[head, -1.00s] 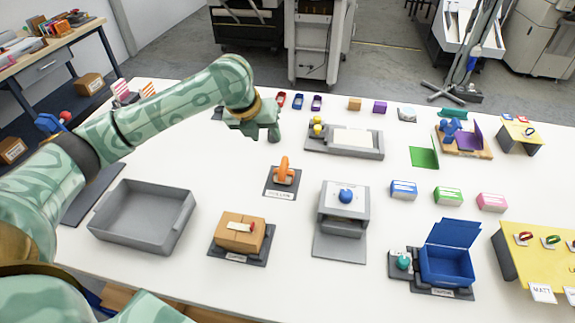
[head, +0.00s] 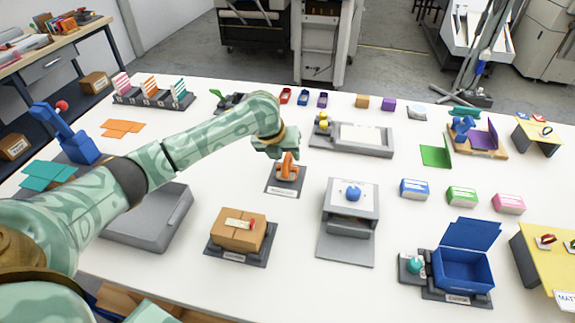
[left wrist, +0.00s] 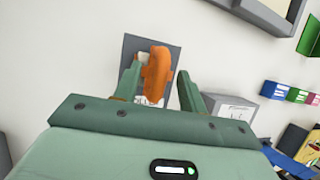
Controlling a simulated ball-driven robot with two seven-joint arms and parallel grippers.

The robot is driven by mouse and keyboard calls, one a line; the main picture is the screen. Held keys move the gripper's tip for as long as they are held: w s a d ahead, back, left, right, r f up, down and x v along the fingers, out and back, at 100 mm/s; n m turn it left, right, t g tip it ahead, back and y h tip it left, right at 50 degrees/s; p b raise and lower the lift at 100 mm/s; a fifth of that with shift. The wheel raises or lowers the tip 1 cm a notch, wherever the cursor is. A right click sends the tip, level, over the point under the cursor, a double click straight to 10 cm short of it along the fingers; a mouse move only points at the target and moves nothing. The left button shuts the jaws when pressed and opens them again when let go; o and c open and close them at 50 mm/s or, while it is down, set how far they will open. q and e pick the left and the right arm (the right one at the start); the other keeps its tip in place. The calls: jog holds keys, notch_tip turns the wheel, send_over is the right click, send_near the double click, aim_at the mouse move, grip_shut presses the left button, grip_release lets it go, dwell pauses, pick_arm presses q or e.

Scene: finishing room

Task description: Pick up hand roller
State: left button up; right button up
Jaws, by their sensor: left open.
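The hand roller (head: 288,168) is the orange thing standing on a small dark grey labelled plate (head: 285,190) in the middle of the table. My left gripper (head: 280,153) is right above and behind it in the head view and hides its top. In the left wrist view the orange roller (left wrist: 156,74) shows between the two green fingers of the left gripper (left wrist: 160,85), which are apart, with gaps on both sides. The fingers do not close on it. The dark plate (left wrist: 133,47) lies beneath it. My right gripper is in neither view.
A grey device with a blue knob (head: 353,194) stands right of the roller, and a cardboard box (head: 238,235) stands in front. A grey press tray (head: 385,147) is behind to the right.

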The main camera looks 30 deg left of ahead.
pick_arm(q)
jog(key=shift+r, duration=0.1)
grip_shut()
jog(key=shift+r, duration=0.1)
jog(key=shift+r, duration=0.2)
notch_tip(320, 180, up, 2)
jog(key=shift+r+p, duration=0.25)
jog(key=shift+p, duration=0.35)
jog(key=s+d+r+p, duration=0.1)
jog(key=s+r+p, duration=0.4)
jog(key=s+r, duration=0.5)
jog(key=shift+s+d, duration=0.2)
jog(key=shift+s, duration=1.85)
